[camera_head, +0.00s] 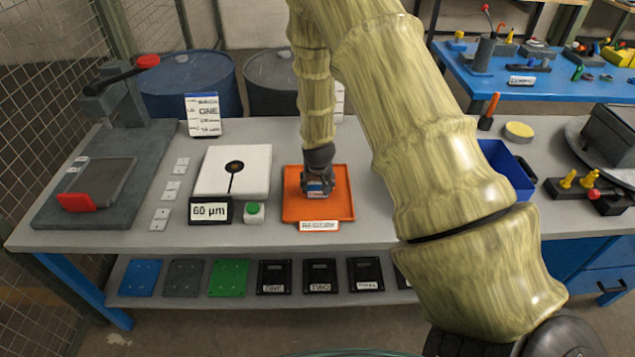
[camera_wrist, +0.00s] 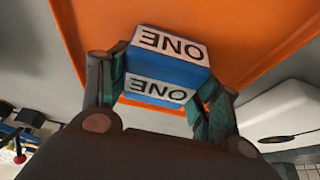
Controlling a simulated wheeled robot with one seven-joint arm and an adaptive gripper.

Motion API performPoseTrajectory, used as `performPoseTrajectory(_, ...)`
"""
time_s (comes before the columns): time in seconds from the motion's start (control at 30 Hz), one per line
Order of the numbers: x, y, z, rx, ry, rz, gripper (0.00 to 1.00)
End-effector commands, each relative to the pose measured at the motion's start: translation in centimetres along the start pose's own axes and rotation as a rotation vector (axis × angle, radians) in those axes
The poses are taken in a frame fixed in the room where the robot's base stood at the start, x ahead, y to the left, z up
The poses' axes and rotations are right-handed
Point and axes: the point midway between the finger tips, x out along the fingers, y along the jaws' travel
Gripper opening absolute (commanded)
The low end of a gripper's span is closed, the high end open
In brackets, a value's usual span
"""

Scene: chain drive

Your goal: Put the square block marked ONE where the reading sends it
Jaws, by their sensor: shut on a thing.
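The block marked ONE (camera_wrist: 168,68) is blue with white faces lettered ONE, seen on two sides in the wrist view. My gripper (camera_head: 318,190) is shut on it, one finger on each side. In the head view the block (camera_head: 317,187) shows small under my gripper, over the orange tray (camera_head: 290,211). The tray's front label is too blurred to read surely. I cannot tell whether the block touches the tray. The gauge display (camera_head: 210,211) reads 60 µm. A card (camera_head: 203,115) behind it shows ONE and smaller text I cannot fully read.
A white plate with a dark probe spot (camera_head: 255,166) and a green button (camera_head: 254,211) stand left of the tray. A blue bin (camera_head: 521,177) is right, partly behind my arm. A grey press (camera_head: 109,182) is far left. Coloured and black plates lie on the lower shelf (camera_head: 190,300).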

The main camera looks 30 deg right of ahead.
Motion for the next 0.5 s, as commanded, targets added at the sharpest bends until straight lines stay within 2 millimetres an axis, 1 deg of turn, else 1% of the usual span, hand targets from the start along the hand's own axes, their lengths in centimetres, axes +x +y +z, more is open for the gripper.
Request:
performPoseTrajectory(0.23, 0.30, 0.00, 0.11, 0.000, 0.000, 0.000, 0.20)
performPoseTrajectory(0.27, 0.27, 0.01, 0.13, 0.000, 0.000, 0.000, 0.66)
performPoseTrajectory(0.3, 0.24, 0.01, 0.12, 0.000, 0.000, 0.000, 0.73)
performPoseTrajectory(0.37, 0.24, 0.02, 0.13, 0.000, 0.000, 0.000, 0.84)
performPoseTrajectory(0.5, 0.23, 0.02, 0.12, 0.000, 0.000, 0.000, 0.84)
